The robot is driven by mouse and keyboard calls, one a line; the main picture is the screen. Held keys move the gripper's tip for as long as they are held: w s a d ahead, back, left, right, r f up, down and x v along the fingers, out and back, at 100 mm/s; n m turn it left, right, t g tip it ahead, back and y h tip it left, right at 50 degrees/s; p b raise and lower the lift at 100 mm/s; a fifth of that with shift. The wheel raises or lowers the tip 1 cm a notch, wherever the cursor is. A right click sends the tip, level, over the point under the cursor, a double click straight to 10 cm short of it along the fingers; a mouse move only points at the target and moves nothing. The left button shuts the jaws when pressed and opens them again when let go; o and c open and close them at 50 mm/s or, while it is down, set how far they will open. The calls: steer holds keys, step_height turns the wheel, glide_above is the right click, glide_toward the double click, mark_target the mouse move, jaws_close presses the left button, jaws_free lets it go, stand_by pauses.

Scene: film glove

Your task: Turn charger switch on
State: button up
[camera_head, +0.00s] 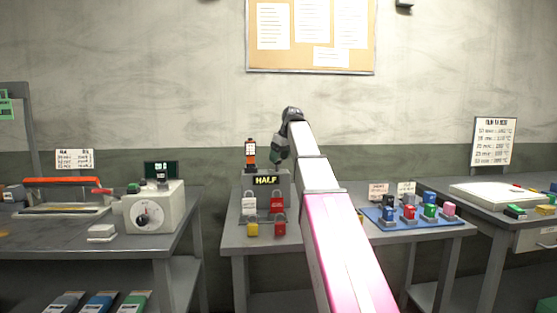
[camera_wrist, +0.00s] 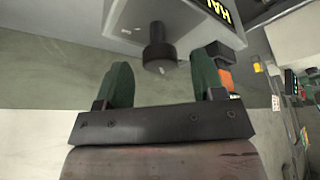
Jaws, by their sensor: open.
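The charger, a grey box (camera_head: 283,187) with a lit display reading HALF (camera_head: 265,181), stands on the middle table. In the wrist view the charger (camera_wrist: 185,18) appears upside down at the top, its yellow HALF lettering (camera_wrist: 219,9) at the right. A dark round knob (camera_wrist: 158,47) sticks out from the charger, probably its switch. My gripper (camera_head: 277,155) is above and behind the display in the head view. In the wrist view my gripper (camera_wrist: 162,72) is open, with the knob between or just beyond its green fingertips. I see no clear contact.
A blue mat (camera_head: 410,224) with several coloured blocks lies to the right. A white dial machine (camera_head: 155,207) stands on the left table.

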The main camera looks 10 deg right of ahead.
steer(key=shift+w+a+f, duration=0.15)
steer(key=shift+f, duration=0.35)
steer(key=c, duration=0.9)
